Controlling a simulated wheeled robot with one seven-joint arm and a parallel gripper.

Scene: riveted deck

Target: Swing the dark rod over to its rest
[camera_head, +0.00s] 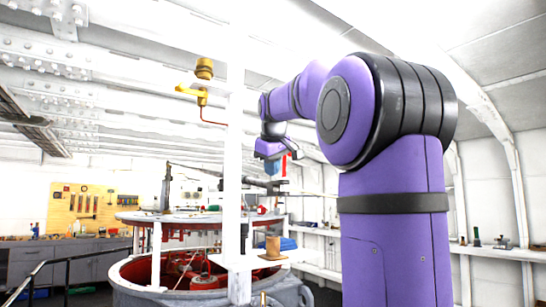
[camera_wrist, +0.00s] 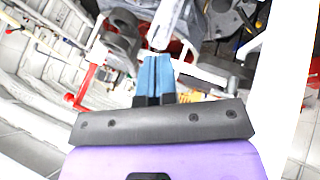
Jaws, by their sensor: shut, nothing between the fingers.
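A long dark rod (camera_head: 225,177) shows in the head view, slanting slightly down to the right above the round white-topped machine (camera_head: 190,216). Its left part meets a dark upright post (camera_head: 166,190). Its right end lies close to my gripper (camera_head: 274,174), whose blue fingers point down; whether they touch cannot be told. In the wrist view my gripper (camera_wrist: 155,58) has its blue fingers together with nothing between them. A pale grey bar lies just beyond the tips there, with dark grey parts to either side. I cannot pick out the rod's rest for certain.
A white column (camera_head: 234,150) stands left of my arm, with a yellow valve (camera_head: 192,94) beside it. A red upright piece (camera_head: 285,166) is close to the fingers. A black handrail (camera_head: 65,262) runs at lower left. Shelves (camera_head: 500,251) line the right wall.

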